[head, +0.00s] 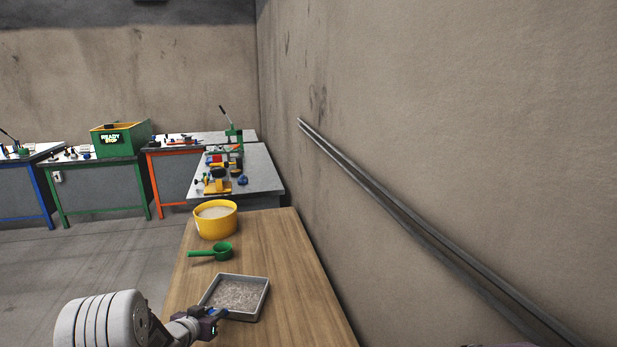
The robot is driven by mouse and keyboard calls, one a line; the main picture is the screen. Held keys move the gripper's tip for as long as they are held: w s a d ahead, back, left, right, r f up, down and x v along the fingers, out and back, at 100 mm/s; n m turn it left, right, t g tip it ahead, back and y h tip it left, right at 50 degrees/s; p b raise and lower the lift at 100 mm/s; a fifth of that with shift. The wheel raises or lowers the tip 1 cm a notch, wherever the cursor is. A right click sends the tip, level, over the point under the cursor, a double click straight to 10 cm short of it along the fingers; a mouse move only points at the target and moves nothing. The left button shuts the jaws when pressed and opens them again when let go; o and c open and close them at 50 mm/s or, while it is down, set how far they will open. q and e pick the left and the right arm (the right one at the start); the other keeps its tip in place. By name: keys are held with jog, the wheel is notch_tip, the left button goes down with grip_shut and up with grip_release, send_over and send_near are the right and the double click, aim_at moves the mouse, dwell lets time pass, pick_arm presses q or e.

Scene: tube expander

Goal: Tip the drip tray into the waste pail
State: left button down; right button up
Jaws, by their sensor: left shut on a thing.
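The drip tray (263,298) is a shallow grey square tray with grey-brown matter in it. It is at the near part of the wooden table and looks level; I cannot tell if it touches the top. My left gripper (217,315) is shut on the tray's near left edge, its fingers partly hidden by its own body. A yellow pail (215,227), filled with pale matter, stands upright at the table's far end, apart from the tray. Whether it is the waste pail I cannot tell for sure. My right gripper is not in view.
A green scoop (222,252) lies between tray and pail. The wooden table (295,275) is bare on its right side, along a wall with a grey rail (400,217). Workbenches (262,170) with tools and a green bin (118,141) stand beyond.

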pick_arm(q)
jog(key=shift+r+p, duration=1.05)
jog(key=shift+r, duration=0.4)
jog(key=shift+r+p, duration=2.9)
jog(key=shift+r, duration=0.05)
jog(key=shift+f, duration=0.1)
